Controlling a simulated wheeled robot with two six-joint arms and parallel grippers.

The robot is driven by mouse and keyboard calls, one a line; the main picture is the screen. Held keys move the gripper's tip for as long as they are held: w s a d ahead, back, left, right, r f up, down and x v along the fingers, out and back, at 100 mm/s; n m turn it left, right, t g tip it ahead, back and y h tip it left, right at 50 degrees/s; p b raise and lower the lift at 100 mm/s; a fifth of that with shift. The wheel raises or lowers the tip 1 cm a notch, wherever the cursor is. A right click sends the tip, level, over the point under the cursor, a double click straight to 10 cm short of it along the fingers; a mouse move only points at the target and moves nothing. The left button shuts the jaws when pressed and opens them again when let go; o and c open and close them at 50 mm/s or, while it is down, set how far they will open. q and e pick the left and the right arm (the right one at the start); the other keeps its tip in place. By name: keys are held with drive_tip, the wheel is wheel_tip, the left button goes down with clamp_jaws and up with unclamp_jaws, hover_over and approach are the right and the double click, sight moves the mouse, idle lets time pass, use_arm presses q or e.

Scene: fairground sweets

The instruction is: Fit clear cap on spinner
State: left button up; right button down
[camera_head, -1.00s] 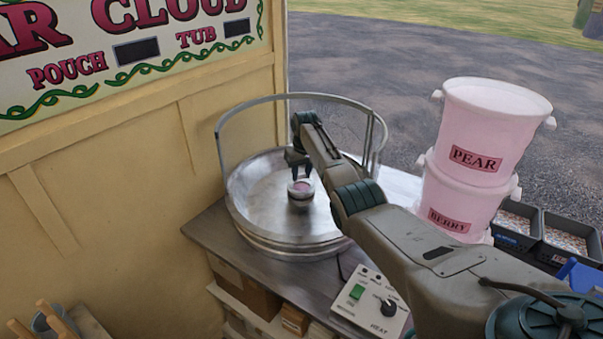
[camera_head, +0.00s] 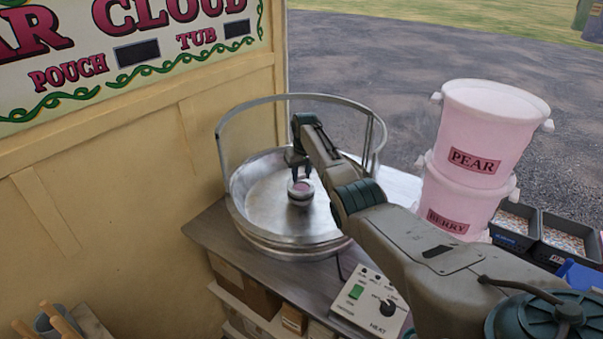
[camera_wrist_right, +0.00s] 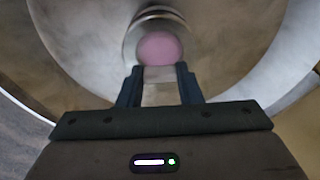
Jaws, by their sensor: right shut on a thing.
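The spinner (camera_head: 300,194) is a small round metal head with a pink top, in the middle of a wide metal bowl (camera_head: 262,205). It also shows in the right wrist view (camera_wrist_right: 160,48), just beyond my fingertips. My right gripper (camera_head: 301,174) points down right over the spinner. In the right wrist view the two dark fingers (camera_wrist_right: 160,88) stand apart with a pale, see-through piece between them, which I take to be the clear cap. Its outline is too faint to tell whether it touches the spinner. My left gripper is out of view.
A metal guard hoop (camera_head: 236,116) rises around the bowl's back. A heat control box (camera_head: 368,304) stands at the counter's front. Stacked pink tubs (camera_head: 484,120) and dark trays (camera_head: 566,232) stand to the right. The yellow stall wall (camera_head: 130,200) is close on the left.

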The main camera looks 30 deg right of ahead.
sight(302, 175)
drive_tip(key=shift+f, duration=0.3)
idle(0.4)
idle(0.6)
drive_tip(key=shift+c, duration=1.9)
unclamp_jaws()
wheel_tip(302, 175, up, 6)
drive_tip(key=p, duration=0.6)
drive_tip(key=shift+f, duration=0.1)
